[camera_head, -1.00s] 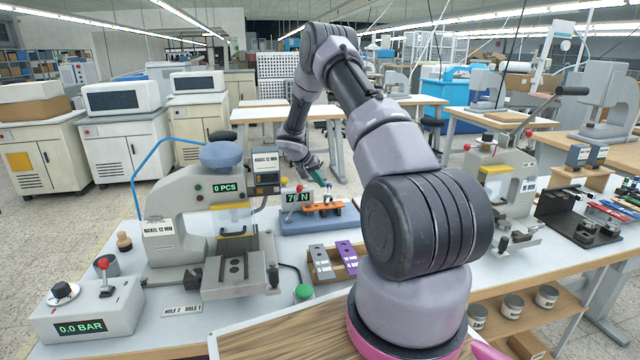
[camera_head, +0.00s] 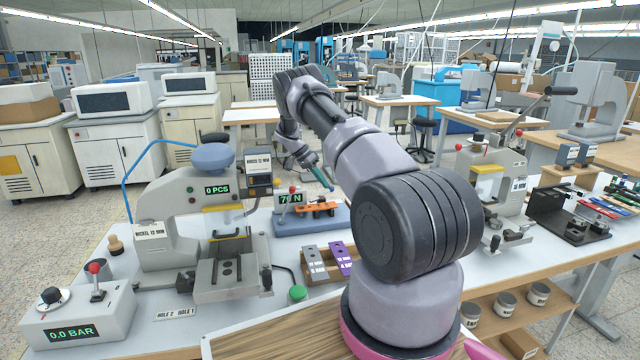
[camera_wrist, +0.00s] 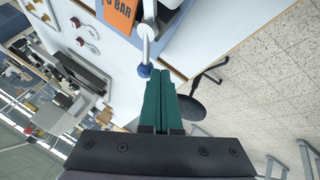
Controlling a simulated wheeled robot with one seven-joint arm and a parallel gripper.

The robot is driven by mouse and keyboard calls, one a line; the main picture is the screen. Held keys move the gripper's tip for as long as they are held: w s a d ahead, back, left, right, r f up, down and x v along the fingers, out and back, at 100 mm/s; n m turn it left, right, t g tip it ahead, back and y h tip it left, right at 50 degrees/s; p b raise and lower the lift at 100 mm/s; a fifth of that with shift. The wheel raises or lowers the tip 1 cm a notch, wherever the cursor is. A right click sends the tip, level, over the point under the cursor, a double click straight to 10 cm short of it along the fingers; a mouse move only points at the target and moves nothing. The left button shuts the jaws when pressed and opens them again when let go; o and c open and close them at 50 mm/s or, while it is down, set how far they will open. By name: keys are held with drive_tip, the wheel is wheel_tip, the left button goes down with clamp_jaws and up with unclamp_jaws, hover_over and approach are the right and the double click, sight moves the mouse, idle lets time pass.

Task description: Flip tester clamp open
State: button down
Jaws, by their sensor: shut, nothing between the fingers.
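The tester (camera_head: 312,222) stands at the back of the bench, with a blue-grey base and a lit force display. An orange strip (camera_head: 318,206) lies across it and also shows in the wrist view (camera_wrist: 119,14). In the wrist view the clamp shows as a metal rod (camera_wrist: 149,32) with a blue knob (camera_wrist: 145,70) at its end. My gripper (camera_head: 329,186) is above the tester's right part. Its teal fingers (camera_wrist: 162,76) are shut and empty, with their tips close beside the knob; I cannot tell whether they touch it.
A stamping press (camera_head: 190,215) stands left of the tester. A tray (camera_head: 318,270) with grey and purple tags lies in front of it. A control box (camera_head: 80,318) is at front left, and a second press (camera_head: 492,185) stands at right. My arm hides part of the bench.

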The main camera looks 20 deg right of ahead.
drive_tip(key=m, duration=0.1)
drive_tip(key=s+d+m+g+y, duration=0.1)
drive_tip(key=m, duration=0.1)
drive_tip(key=shift+s+d+m+g, duration=0.1)
drive_tip(key=shift+s+m+g, duration=0.1)
drive_tip(key=shift+m+g, duration=0.1)
drive_tip(key=shift+s+d, duration=0.1)
drive_tip(key=shift+d, duration=0.05)
idle(0.5)
drive_tip(key=v, duration=1)
drive_tip(key=shift+w+r, duration=0.2)
drive_tip(key=shift+r, duration=0.2)
